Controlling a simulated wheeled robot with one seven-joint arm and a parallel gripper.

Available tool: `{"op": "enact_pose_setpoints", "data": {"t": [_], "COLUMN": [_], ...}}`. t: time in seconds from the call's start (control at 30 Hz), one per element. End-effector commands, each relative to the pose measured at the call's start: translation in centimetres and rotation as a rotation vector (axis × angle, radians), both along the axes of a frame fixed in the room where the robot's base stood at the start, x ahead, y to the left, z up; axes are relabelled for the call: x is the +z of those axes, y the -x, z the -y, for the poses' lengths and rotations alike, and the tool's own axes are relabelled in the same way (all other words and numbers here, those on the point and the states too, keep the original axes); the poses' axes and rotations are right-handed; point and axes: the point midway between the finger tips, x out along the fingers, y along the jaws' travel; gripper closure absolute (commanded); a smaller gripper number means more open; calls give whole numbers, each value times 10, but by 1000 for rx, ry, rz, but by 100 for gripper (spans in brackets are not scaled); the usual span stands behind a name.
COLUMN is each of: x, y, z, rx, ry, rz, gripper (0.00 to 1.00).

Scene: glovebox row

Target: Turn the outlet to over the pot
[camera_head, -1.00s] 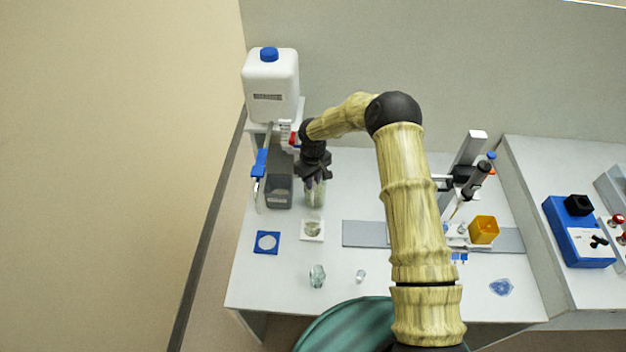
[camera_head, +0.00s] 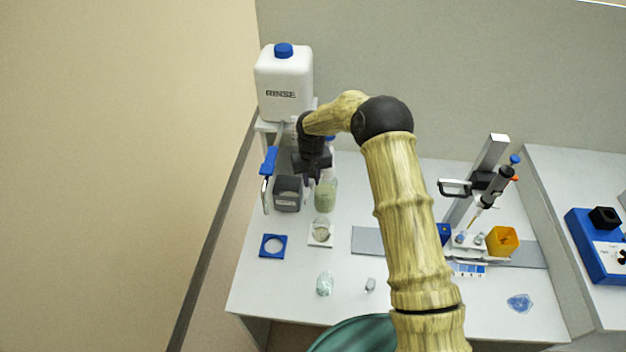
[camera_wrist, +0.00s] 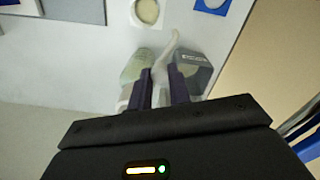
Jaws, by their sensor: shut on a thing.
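My gripper (camera_head: 313,178) is at the back left of the bench, below the white rinse bottle (camera_head: 284,85). In the wrist view its two dark fingers (camera_wrist: 162,88) are shut on a pale, curved outlet spout (camera_wrist: 168,52). The spout's tip reaches forward between a dark grey pot (camera_wrist: 194,68) and a greenish jar (camera_wrist: 136,67). In the head view the grey pot (camera_head: 288,194) stands to the left of the jar (camera_head: 326,195). My gripper hides the outlet in the head view. I cannot tell exactly what lies under the spout's tip.
A blue-handled bar (camera_head: 268,162) hangs left of my gripper. Small glass pieces stand near the front edge. A pipette stand (camera_head: 486,180) is at the right.

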Motion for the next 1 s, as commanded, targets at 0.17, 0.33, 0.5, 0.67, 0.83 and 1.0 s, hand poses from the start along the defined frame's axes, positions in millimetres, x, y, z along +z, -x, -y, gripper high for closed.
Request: {"op": "enact_pose_setpoints", "data": {"t": [0.17, 0.33, 0.5, 0.67, 0.83, 1.0], "x": [1, 0, 3, 17, 46, 81], "y": [0, 0, -1, -1, -1, -1], "z": [0, 0, 0, 0, 0, 0], "rx": [1, 2, 2, 1, 2, 2], "ry": [-1, 0, -1, 0, -1, -1], "rz": [2, 1, 2, 4, 6, 7], "gripper": [59, 59, 59, 59, 59, 59]}}
